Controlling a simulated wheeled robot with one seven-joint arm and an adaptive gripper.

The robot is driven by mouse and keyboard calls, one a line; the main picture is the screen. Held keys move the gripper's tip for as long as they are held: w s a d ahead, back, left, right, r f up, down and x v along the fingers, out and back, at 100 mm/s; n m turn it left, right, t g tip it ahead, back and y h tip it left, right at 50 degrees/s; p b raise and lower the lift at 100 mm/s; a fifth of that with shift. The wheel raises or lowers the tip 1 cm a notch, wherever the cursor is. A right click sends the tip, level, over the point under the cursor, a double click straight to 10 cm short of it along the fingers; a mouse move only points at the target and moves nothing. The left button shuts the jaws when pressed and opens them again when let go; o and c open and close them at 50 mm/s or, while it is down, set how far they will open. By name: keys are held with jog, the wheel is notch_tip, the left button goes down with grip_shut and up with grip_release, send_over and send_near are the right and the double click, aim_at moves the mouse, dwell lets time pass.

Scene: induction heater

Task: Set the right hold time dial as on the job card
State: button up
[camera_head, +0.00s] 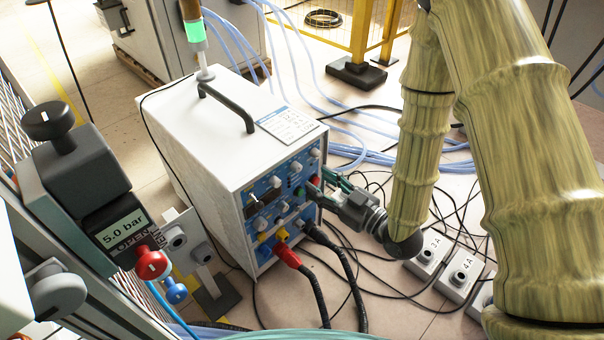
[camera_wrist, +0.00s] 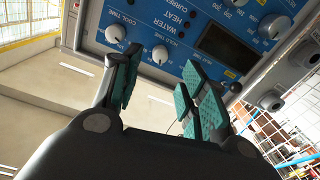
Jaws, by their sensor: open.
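The white heater box (camera_head: 190,125) has a blue dial panel (camera_head: 252,187) on its front, with several white knobs. In the wrist view the panel lettering is upside down. One white knob (camera_wrist: 160,54) lies beside lettering that seems to read hold time. Another knob (camera_wrist: 115,33) is beside the cool time lettering. I cannot tell which is the right hold time dial, nor read its setting. My gripper (camera_head: 318,186) is at the panel's right side. In the wrist view my gripper (camera_wrist: 162,88) is open and empty, its green pads apart, short of the hold time knob.
A printed card (camera_head: 287,124) lies on the box top beside a black handle (camera_head: 226,108); its text is too small to read. A red plug (camera_head: 287,254) and black cables hang below the panel. A pressure unit (camera_head: 122,227) reading 5.0 bar stands left. Loose cables cover the floor.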

aim_at(300, 169)
jog(key=shift+b+x, duration=1.15)
jog(key=shift+x, duration=2.35)
grip_shut()
